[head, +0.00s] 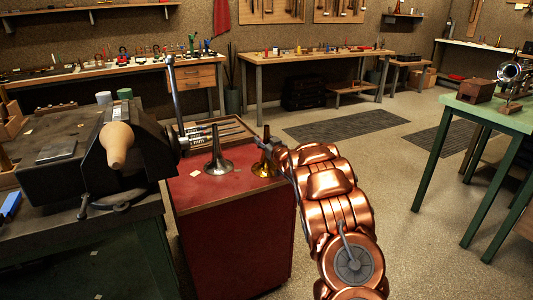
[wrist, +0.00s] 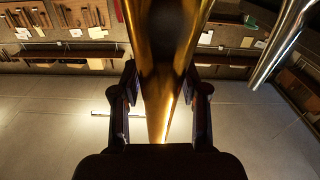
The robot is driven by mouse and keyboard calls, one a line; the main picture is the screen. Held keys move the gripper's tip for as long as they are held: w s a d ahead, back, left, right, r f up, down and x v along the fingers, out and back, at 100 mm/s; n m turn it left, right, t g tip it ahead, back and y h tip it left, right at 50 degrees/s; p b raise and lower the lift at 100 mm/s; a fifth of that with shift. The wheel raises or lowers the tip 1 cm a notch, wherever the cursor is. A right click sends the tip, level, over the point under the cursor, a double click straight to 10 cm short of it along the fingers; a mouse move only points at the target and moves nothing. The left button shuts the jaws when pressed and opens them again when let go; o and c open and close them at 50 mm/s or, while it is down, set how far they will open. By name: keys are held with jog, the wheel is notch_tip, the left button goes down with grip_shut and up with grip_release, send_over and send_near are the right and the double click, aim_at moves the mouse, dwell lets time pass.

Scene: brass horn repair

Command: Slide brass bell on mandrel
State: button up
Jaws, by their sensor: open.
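The brass bell (head: 264,168) stands flared end down on the red cabinet in the head view, partly hidden by my gripper. My gripper (head: 266,142) is at its narrow upper part. In the wrist view the golden bell (wrist: 165,75) runs between the two dark fingers of my gripper (wrist: 160,110). The fingers are open, one on each side, with a visible gap to the bell. A tan tapered cone, seemingly the mandrel (head: 117,142), points toward the camera from a dark vise (head: 140,150) on the left bench. Nothing is on the cone.
A silver bell (head: 217,160) stands just left of the brass one and shows in the wrist view (wrist: 283,42). Behind it lies a tool tray (head: 232,130). The red cabinet (head: 225,195) adjoins the dark bench (head: 60,130).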

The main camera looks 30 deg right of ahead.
grip_shut()
dwell(0.3)
dwell(0.6)
